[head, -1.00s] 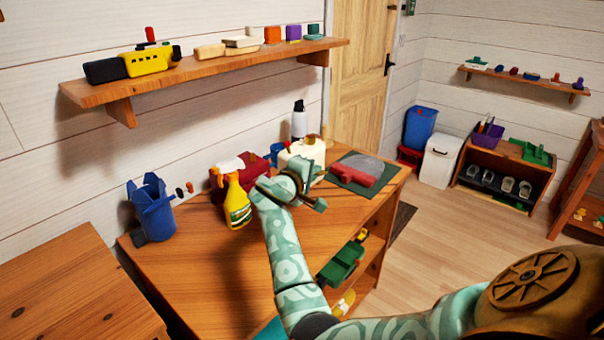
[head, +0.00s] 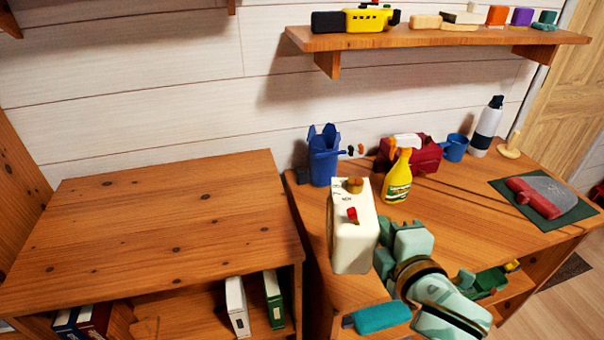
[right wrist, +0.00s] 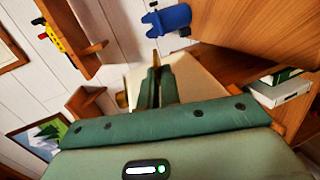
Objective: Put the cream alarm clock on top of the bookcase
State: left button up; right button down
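The cream alarm clock (head: 352,230) is a boxy block with a brown knob on top and a red part. It is held in the air in front of the workbench's left end, right of the bookcase (head: 170,210). My right gripper (head: 384,245) is shut on it from the right. In the right wrist view the clock (right wrist: 195,78) shows beyond the dark green fingers (right wrist: 155,88), partly hidden by them. The bookcase top is bare wood, with books on the shelf below. My left gripper is not in view.
The workbench (head: 460,215) carries a blue bin (head: 323,155), a yellow spray bottle (head: 398,170), a red toolbox (head: 425,155), a blue mug (head: 454,147) and a white bottle (head: 486,128). A wall shelf (head: 440,38) hangs above. A narrow gap separates bookcase and workbench.

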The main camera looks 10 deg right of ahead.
aim_at(154, 235)
jog(key=i+u, duration=0.1)
jog(key=u, duration=0.35)
jog(key=i+u, duration=0.15)
jog(key=u, duration=0.35)
jog(key=i+u, duration=0.15)
jog(key=u, duration=0.3)
